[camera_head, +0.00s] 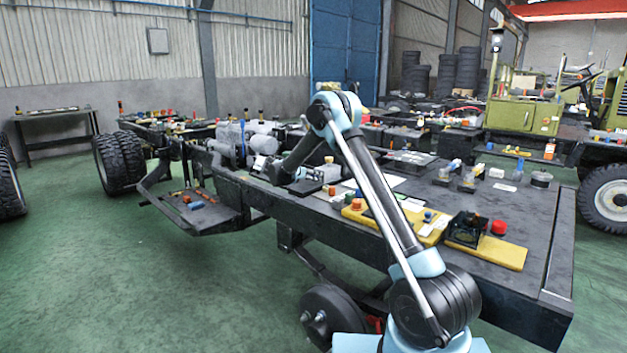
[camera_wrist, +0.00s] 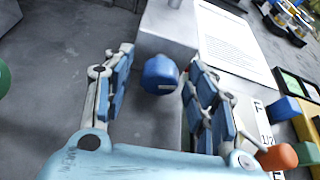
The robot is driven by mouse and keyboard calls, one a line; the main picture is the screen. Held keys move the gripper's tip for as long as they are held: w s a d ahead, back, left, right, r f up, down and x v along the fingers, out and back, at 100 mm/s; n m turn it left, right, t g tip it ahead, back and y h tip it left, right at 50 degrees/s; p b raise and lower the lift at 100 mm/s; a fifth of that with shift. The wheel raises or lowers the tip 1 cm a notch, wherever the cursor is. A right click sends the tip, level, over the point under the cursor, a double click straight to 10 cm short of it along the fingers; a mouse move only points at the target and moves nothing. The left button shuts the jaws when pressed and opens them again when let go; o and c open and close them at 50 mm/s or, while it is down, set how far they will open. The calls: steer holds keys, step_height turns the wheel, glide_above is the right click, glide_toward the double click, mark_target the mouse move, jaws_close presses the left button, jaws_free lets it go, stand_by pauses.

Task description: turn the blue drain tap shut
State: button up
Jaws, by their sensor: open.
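The blue tap (camera_wrist: 161,75) shows in the wrist view as a rounded blue knob at the side of a pale grey block (camera_wrist: 165,35). My gripper (camera_wrist: 160,57) is open, with one finger on each side of the knob. A gap shows between the knob and the left finger; the right finger is very close to it, and I cannot tell if they touch. In the head view my arm reaches over the dark chassis deck (camera_head: 520,215) towards its far left edge. I cannot make out the blue tap there.
A printed white sheet (camera_wrist: 235,40) lies right of the knob in the wrist view. An orange part (camera_wrist: 277,157) is near the right finger. In the head view, a yellow board (camera_head: 508,254) with small parts lies on the deck's near side. Green floor left of the chassis is clear.

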steer(key=shift+w+d, duration=0.1)
steer(key=c, duration=1)
steer(key=shift+c, duration=0.2)
steer(key=m+y, duration=0.1)
steer(key=m+t, duration=0.1)
steer(key=m, duration=0.1)
steer(key=shift+d+y, duration=0.2)
steer(key=shift+y, duration=0.2)
steer(key=o, duration=1)
steer(key=shift+o, duration=0.2)
